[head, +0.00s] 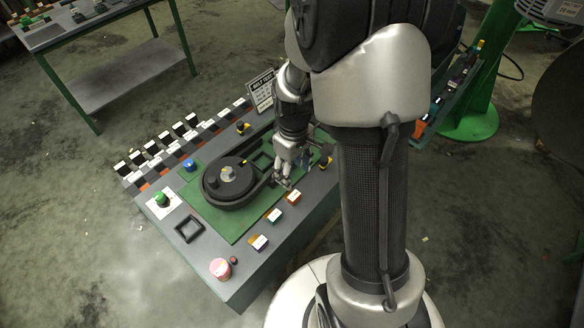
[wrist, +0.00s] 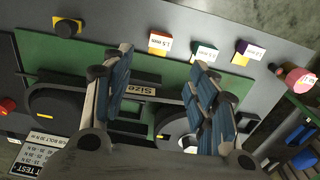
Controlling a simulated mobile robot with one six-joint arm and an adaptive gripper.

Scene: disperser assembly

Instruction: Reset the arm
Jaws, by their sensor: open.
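My gripper (head: 285,178) hangs over the right part of the green board on the grey workbench (head: 250,275). In the wrist view my gripper (wrist: 160,80) has its two fingers wide apart with nothing between them. Below the fingers lie a "Size" label (wrist: 142,89) and dark round fixtures. A large black round fixture (head: 230,183) with a pale centre piece stands on the green board (head: 232,230), left of the gripper. My arm hides the right end of the bench in the head view.
Small labelled blocks (head: 260,242) line the near side. A pink cylinder (head: 220,268), a black square frame (head: 189,229), and green (head: 161,199) and blue (head: 189,165) knobs stand around. A sign (head: 262,92) rises behind. Another green-legged table (head: 105,70) is at upper left.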

